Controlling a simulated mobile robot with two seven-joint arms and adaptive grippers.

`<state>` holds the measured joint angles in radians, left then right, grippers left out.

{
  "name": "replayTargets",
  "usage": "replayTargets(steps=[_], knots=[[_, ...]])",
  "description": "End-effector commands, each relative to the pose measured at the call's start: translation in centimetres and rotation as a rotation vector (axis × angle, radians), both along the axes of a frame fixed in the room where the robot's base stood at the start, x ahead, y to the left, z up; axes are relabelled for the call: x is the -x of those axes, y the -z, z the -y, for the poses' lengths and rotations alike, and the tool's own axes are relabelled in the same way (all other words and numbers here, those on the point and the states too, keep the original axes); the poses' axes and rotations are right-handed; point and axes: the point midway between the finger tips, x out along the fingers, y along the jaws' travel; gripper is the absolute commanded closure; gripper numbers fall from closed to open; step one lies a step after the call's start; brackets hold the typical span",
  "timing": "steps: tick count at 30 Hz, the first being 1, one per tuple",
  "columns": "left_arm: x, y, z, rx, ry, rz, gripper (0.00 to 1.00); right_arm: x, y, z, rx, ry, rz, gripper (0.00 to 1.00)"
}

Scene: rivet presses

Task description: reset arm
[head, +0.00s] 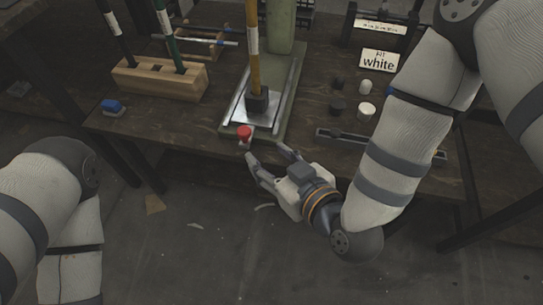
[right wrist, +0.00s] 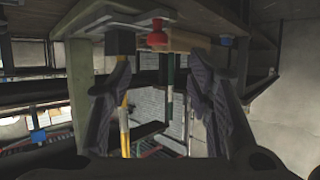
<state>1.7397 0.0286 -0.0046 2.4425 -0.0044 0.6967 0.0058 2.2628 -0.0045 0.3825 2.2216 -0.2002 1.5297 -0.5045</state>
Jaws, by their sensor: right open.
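My right gripper (head: 265,155) is open and empty in the head view, just off the table's front edge. Its fingertips are near a red button (head: 244,132) at the front of the press and look apart from it. In the right wrist view the picture is upside down, and the red button (right wrist: 157,35) shows between the two open fingers. My right arm (head: 391,160) reaches down from the upper right. My left arm (head: 45,190) is at the lower left, and its gripper is out of the frame.
The press base (head: 282,105) carries a dark block (head: 257,101) with a yellow rod (head: 254,65). A wooden rack (head: 160,80) holds rods at the left. A blue button (head: 112,105) is near the front left edge. A sign reading "white" (head: 379,61) stands behind several small caps (head: 366,110).

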Motion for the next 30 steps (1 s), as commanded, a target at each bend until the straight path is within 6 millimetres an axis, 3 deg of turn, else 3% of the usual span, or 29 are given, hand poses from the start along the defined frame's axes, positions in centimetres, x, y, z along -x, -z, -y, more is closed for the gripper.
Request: replayTargets(steps=[14,17,20,21,23,24,26,27,30], knots=[[0.0,0.0,0.0,0.000,0.000,0.000,0.60,0.3,-0.1,0.2,0.000,0.000,-0.002,0.54],[0.0,0.0,0.0,0.000,0.000,0.000,0.60,1.9,2.1,0.8,0.013,0.000,-0.085,0.54],[0.0,0.0,0.0,0.000,0.000,0.000,0.60,7.0,7.5,3.0,0.053,0.012,-0.322,0.54],[0.0,0.0,0.0,0.000,0.000,0.000,0.60,10.0,9.9,4.2,0.074,0.022,-0.446,0.54],[0.0,0.0,0.0,0.000,0.000,0.000,0.60,14.9,12.9,6.2,0.106,0.048,-0.634,0.54],[0.0,0.0,0.0,0.000,0.000,0.000,0.60,18.4,14.5,7.6,0.129,0.069,-0.757,0.54],[0.0,0.0,0.0,0.000,0.000,0.000,0.60,23.8,16.1,9.9,0.167,0.111,-0.941,0.54],[0.0,0.0,0.0,0.000,0.000,0.000,0.60,27.4,16.7,11.4,0.195,0.142,-1.062,0.54],[0.0,0.0,0.0,0.000,0.000,0.000,0.60,36.7,16.5,15.2,0.277,0.239,-1.363,0.54]])
